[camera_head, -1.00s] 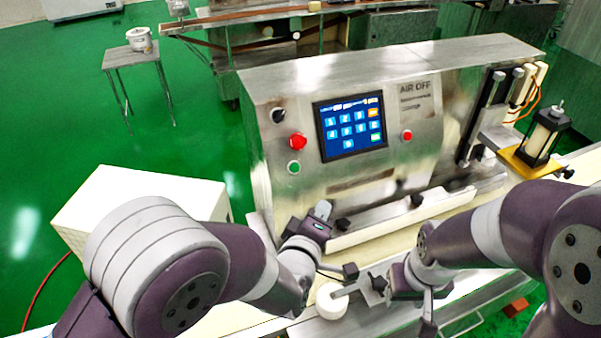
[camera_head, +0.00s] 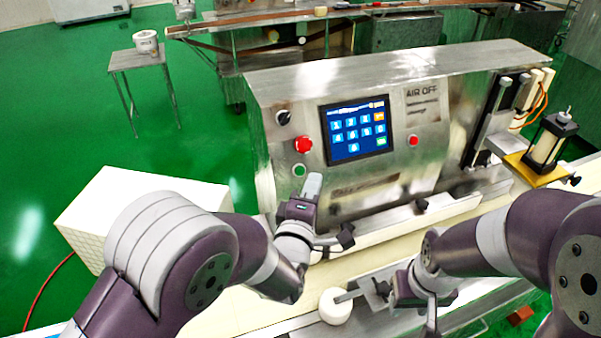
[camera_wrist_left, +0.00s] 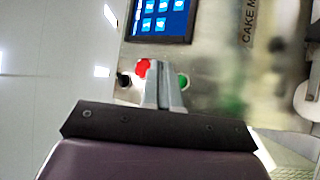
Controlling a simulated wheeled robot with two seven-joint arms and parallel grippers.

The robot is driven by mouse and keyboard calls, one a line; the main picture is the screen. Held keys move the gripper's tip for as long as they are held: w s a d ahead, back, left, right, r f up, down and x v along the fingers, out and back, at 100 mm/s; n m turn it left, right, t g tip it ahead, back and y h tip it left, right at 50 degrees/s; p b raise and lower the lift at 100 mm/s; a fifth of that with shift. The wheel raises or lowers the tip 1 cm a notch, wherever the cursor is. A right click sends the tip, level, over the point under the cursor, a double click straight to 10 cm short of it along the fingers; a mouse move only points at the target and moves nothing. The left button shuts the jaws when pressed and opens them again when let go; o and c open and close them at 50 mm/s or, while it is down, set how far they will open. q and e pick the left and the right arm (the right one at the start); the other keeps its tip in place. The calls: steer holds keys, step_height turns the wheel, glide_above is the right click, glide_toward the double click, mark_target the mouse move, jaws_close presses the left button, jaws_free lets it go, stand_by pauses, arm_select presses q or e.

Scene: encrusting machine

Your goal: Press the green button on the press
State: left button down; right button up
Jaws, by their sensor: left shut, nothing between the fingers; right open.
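The green button (camera_head: 299,170) sits on the lower left of the press's metal front (camera_head: 405,165), below the red knob (camera_head: 303,145). My left gripper (camera_head: 314,178) is shut and empty, its fingertips just right of and slightly below the green button in the head view. In the left wrist view the shut fingers (camera_wrist_left: 163,66) point at the panel between the red knob (camera_wrist_left: 142,68) and the green button (camera_wrist_left: 183,81). I cannot tell whether the tips touch the panel. My right gripper (camera_head: 370,290) is open, low over the conveyor beside a white round piece (camera_head: 335,307).
A blue touchscreen (camera_head: 356,131) and a second red button (camera_head: 413,141) are on the same panel. A black knob (camera_head: 284,118) is above the red one. A ledge (camera_head: 400,217) runs along the panel's foot. A white box (camera_head: 130,205) stands at the left.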

mark_target(300, 171)
arm_select(q)
steer(key=shift+w+a+f+b, duration=0.3)
steer(key=shift+w+f+b, duration=0.1)
steer(key=shift+w, duration=0.3)
steer(key=shift+w+a+f+b, duration=0.25)
steer(key=shift+w+f+b, duration=0.15)
steer(key=shift+w, duration=0.35)
steer(key=shift+w+a+f+b, duration=0.3)
steer(key=shift+w+f+b, duration=0.1)
steer(key=shift+w, duration=0.3)
stand_by(0.4)
steer(key=shift+w+a+f+b, duration=0.1)
steer(key=shift+w+f+b, duration=0.05)
steer(key=shift+b, duration=0.3)
steer(key=shift+w, duration=0.15)
steer(key=shift+w+a+f+b, duration=0.2)
steer(key=shift+w+b, duration=0.1)
steer(key=shift+b, duration=0.2)
steer(key=shift+r, duration=0.1)
stand_by(0.4)
steer(key=shift+s+d+r, duration=0.25)
steer(key=shift+s+r, duration=0.05)
steer(key=shift+s, duration=0.35)
